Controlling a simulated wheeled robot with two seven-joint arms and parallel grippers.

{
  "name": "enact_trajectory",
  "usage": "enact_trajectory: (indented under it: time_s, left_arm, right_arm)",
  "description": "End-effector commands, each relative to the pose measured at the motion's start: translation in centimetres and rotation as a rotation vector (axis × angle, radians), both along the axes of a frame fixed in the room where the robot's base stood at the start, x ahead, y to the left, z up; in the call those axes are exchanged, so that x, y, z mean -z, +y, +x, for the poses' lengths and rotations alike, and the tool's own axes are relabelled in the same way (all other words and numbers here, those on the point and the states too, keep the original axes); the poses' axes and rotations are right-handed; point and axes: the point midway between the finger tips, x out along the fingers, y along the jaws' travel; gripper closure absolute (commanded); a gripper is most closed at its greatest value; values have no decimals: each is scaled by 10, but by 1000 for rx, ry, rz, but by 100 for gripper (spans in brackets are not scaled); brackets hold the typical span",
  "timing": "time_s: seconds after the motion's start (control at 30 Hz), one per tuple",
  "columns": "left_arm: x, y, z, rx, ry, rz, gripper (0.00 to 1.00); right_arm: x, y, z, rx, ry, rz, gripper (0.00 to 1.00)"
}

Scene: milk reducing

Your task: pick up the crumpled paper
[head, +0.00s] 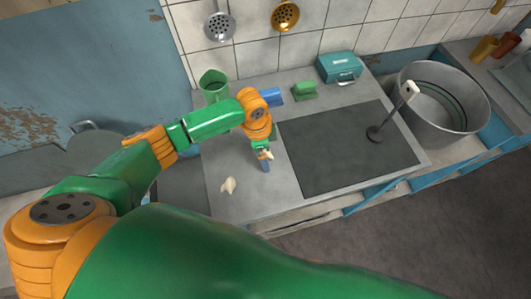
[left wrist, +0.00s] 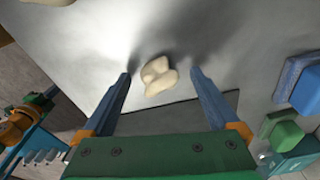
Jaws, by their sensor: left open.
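One cream crumpled paper (head: 228,185) lies on the grey counter at the front left in the head view. A second small cream piece (head: 268,154) shows beside my left gripper (head: 265,163), partly hidden by it. In the left wrist view a cream crumpled paper (left wrist: 157,76) lies on the counter, in line between the two blue fingers of my left gripper (left wrist: 161,76). The fingers are apart and I see no clear contact with it. Another cream piece (left wrist: 48,2) is cut off at the top left edge. My right gripper is not in view.
A dark flat panel (head: 345,150) covers the counter's right part. A blue block (head: 272,95), a green block (head: 304,91) and a teal box (head: 338,67) stand behind. A green container (head: 214,85) is at the back left. A large metal pot (head: 445,118) stands right.

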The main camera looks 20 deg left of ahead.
Motion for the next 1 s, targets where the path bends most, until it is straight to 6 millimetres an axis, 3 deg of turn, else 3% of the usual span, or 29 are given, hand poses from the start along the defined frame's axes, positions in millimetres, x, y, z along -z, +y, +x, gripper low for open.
enact_trajectory:
  time_s: [0.07, 0.3, 0.4, 0.83, 1.0]
  left_arm:
    - [0, 0, 0, 0, 0, 0, 5]
    - [0, 0, 0, 0, 0, 0, 70]
    - [0, 0, 0, 0, 0, 0, 92]
    - [-3, 0, 0, 0, 0, -1, 95]
    - [-28, 0, 1, 1, -3, -3, 95]
  right_arm:
    - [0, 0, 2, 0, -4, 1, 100]
    - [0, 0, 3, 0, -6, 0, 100]
    - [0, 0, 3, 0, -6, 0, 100]
    - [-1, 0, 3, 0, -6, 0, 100]
    - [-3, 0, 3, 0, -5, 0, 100]
